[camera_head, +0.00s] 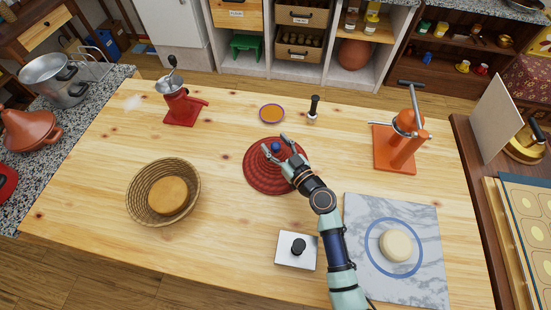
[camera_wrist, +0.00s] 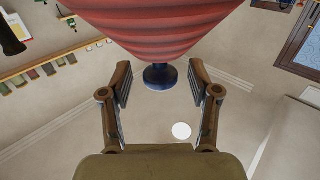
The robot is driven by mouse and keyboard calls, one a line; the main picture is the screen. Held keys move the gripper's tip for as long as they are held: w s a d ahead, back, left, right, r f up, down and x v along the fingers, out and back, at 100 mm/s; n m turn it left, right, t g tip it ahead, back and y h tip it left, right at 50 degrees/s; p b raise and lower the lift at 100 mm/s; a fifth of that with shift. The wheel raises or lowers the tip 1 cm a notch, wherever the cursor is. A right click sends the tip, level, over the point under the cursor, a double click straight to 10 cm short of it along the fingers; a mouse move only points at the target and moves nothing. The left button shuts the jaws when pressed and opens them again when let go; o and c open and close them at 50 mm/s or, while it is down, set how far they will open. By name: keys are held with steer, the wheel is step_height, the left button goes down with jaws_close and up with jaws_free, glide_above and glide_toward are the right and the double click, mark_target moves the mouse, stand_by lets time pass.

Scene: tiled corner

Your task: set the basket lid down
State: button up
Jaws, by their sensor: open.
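The red ridged basket lid (camera_head: 256,181) lies on the wooden table near its middle, with its dark blue knob (camera_head: 276,147) up. My gripper (camera_head: 278,149) is open, with a finger on each side of the knob. In the wrist view the lid (camera_wrist: 155,28) fills the top, and its knob (camera_wrist: 160,77) sits between the spread fingertips (camera_wrist: 160,78) with gaps on both sides. The woven basket (camera_head: 136,205) stands uncovered on the left of the table and holds a round tan loaf (camera_head: 168,195). My arm hides a little of the lid's right side.
A red grinder (camera_head: 182,108) stands at back left. A small bowl (camera_head: 271,113) and a black-handled tool (camera_head: 313,108) are behind the lid. An orange press (camera_head: 395,150) and a marble slab with dough (camera_head: 397,246) are at right; a white plate with a black knob (camera_head: 296,250) is in front.

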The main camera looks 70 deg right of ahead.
steer(key=shift+c, duration=0.3)
jaws_close()
stand_by(0.3)
step_height(320, 180, up, 20)
steer(key=p, duration=0.7)
